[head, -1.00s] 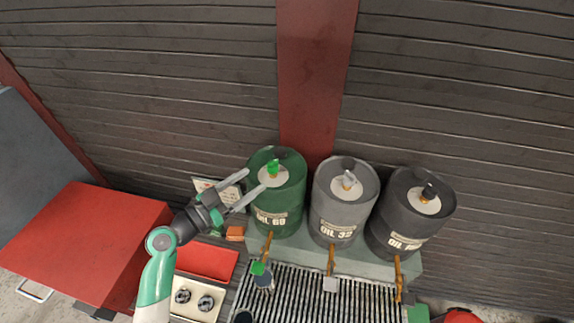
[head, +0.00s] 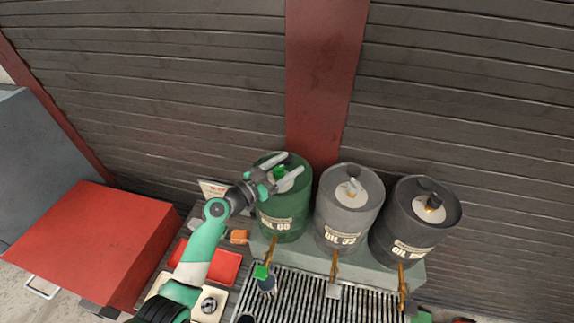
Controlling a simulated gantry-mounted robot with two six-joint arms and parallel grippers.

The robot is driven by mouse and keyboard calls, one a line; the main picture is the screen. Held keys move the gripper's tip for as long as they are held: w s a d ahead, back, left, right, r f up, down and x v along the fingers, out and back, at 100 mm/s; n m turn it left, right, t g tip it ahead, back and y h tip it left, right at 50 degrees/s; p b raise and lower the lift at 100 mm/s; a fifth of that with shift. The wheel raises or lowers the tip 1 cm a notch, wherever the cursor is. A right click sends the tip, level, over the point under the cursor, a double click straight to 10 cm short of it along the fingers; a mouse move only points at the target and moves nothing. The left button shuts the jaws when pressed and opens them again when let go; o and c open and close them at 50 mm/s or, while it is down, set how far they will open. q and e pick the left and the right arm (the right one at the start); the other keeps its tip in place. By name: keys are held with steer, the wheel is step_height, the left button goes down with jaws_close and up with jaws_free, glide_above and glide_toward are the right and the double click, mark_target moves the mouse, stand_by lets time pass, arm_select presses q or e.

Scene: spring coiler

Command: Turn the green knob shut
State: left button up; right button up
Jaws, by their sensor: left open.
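The green drum marked OIL 68 (head: 283,228) stands at the left of a row of three drums. A green knob (head: 279,171) sits on its lid. My left gripper (head: 293,165) is open over this lid, with one finger on each side of the knob. I cannot tell whether the fingers touch it. My right gripper is not in view.
A grey drum (head: 347,218) and a black drum (head: 399,230) stand to the right, each with its own lid knob and brass tap. A slatted grate (head: 310,300) lies below the taps, with a small dark cup (head: 267,288) near the green tap. A red cabinet (head: 95,235) is at left.

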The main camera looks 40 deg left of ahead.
arm_select(q)
steer(key=shift+c, duration=0.2)
jaws_close()
